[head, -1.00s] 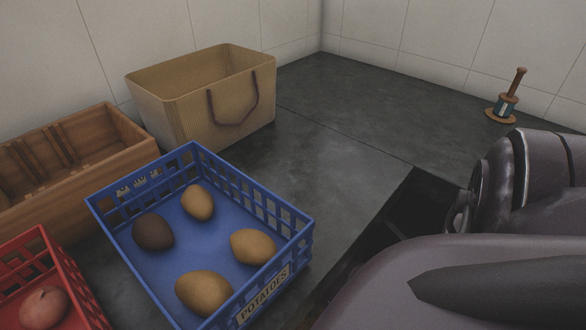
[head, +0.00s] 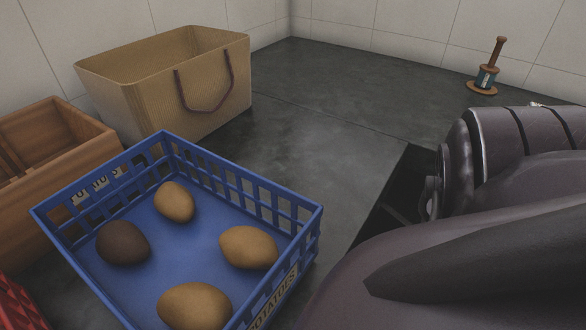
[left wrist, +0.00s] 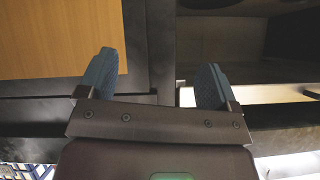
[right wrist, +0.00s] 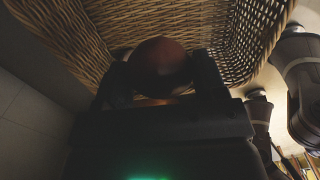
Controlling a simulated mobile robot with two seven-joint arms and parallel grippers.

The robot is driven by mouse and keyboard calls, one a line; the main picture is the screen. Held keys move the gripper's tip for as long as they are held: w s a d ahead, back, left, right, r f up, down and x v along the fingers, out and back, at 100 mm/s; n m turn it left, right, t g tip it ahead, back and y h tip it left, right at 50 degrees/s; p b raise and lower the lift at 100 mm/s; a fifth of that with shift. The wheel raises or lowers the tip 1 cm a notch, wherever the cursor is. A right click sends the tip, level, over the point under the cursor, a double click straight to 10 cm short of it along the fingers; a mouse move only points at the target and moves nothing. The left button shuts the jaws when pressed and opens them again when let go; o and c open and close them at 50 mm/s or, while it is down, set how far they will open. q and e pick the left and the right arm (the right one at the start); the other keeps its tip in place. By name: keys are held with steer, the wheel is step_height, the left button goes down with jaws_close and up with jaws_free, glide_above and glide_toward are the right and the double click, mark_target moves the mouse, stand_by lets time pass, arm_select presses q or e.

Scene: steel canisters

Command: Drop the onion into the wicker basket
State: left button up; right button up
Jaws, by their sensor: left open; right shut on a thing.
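The onion (right wrist: 162,55), round and reddish brown, is between the dark fingers of my right gripper (right wrist: 160,80) in the right wrist view, which is shut on it. The wicker basket (right wrist: 228,38), with an open tan weave, surrounds the onion on several sides in that view. The picture is too dark to tell how far inside the onion is. In the head view my right gripper is out of sight. My left gripper (left wrist: 156,80) is open and empty in front of dark cabinet fronts in the left wrist view.
In the head view, a blue crate (head: 232,170) holds several potatoes. A wooden crate (head: 60,185) and a red crate (head: 18,305) stand left of it. A beige ribbed bin (head: 150,95) with a handle stands behind. The dark counter (head: 330,110) is clear towards the wooden-handled object (head: 487,75).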

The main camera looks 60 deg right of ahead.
steer(key=shift+w, duration=0.1)
steer(key=o, duration=1)
steer(key=shift+o, duration=0.2)
steer(key=shift+r, duration=0.15)
steer(key=r+p, duration=0.1)
steer(key=r, duration=0.1)
steer(key=r+p, duration=0.1)
steer(key=r, duration=0.1)
steer(key=r+p, duration=0.1)
steer(key=r, duration=0.1)
steer(key=shift+w, duration=0.25)
steer(key=shift+s+r+p, duration=0.15)
steer(key=shift+r+p, duration=0.3)
steer(key=shift+r, duration=0.1)
arm_select(q)
steer(key=shift+s+a+r+g, duration=0.2)
steer(key=shift+s+r+g, duration=0.2)
steer(key=shift+g, duration=0.1)
arm_select(e)
steer(key=shift+s, duration=0.15)
